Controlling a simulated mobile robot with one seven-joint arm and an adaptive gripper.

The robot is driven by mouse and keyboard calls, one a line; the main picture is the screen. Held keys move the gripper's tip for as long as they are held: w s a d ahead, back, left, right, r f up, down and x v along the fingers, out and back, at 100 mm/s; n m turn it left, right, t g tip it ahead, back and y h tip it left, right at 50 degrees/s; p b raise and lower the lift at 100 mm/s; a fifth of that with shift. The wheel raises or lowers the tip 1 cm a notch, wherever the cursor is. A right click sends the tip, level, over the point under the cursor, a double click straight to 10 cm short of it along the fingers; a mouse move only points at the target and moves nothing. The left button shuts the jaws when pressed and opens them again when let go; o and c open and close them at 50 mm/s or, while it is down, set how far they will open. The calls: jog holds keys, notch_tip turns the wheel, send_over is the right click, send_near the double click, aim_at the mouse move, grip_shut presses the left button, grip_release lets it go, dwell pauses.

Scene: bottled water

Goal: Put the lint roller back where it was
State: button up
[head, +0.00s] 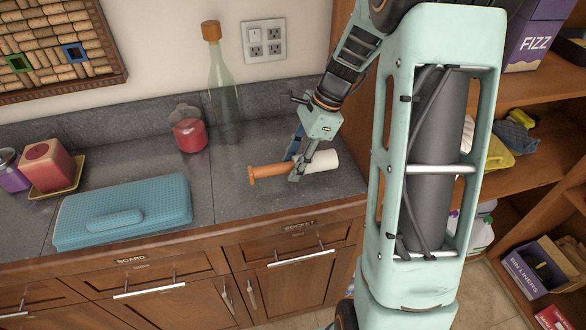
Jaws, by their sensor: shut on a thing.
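The lint roller (268,172) has an orange-brown handle pointing left and a white roll (322,161) at its right end. It lies sideways low over the grey counter, near its right end. My gripper (299,171) comes down from above and is shut on the lint roller around its middle, where handle and roll meet. The fingers hide that part. I cannot tell whether the roller touches the counter.
A teal case (165,205) lies left on the counter (235,202). A red jar (189,132), a corked glass bottle (222,95) and a red candle (45,165) stand farther back. Open shelves (540,95) stand right. Counter around the roller is clear.

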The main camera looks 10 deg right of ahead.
jog(key=shift+f, duration=1.55)
jog(key=o, duration=1)
jog(key=shift+r, duration=0.1)
jog(key=v, duration=0.7)
jog(key=shift+d+r, duration=0.1)
jog(key=shift+r, duration=0.25)
